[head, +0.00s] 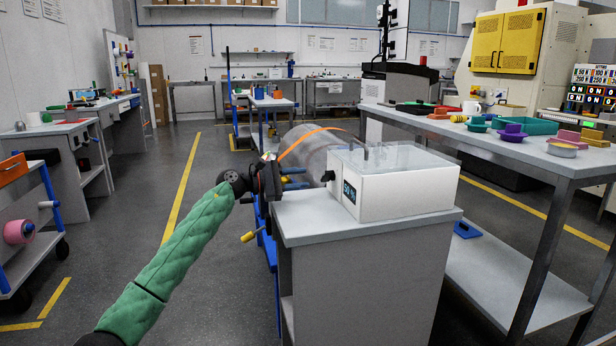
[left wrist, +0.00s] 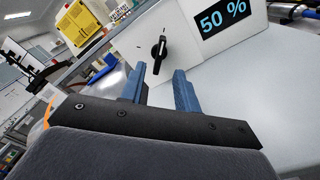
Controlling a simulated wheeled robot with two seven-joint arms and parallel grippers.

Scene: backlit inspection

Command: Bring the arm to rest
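My left arm, in a green sleeve, reaches in from the lower left of the head view. Its gripper (head: 294,178) is at the left edge of a grey bench, left of a white box (head: 410,193). In the left wrist view the two blue fingers (left wrist: 158,88) stand apart with nothing between them. A black knob (left wrist: 159,52) on the box face lies beyond the fingertips, apart from them as far as I can tell. The knob also shows in the head view (head: 327,176). The box's display (left wrist: 222,17) reads 50 %. My right gripper is not in view.
The grey bench top (head: 310,222) is clear in front of the box. At right, a long table (head: 540,155) holds coloured trays and bowls. At left stand a cart with a pink roll (head: 18,231) and grey workbenches. The floor (head: 215,185) between them is open.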

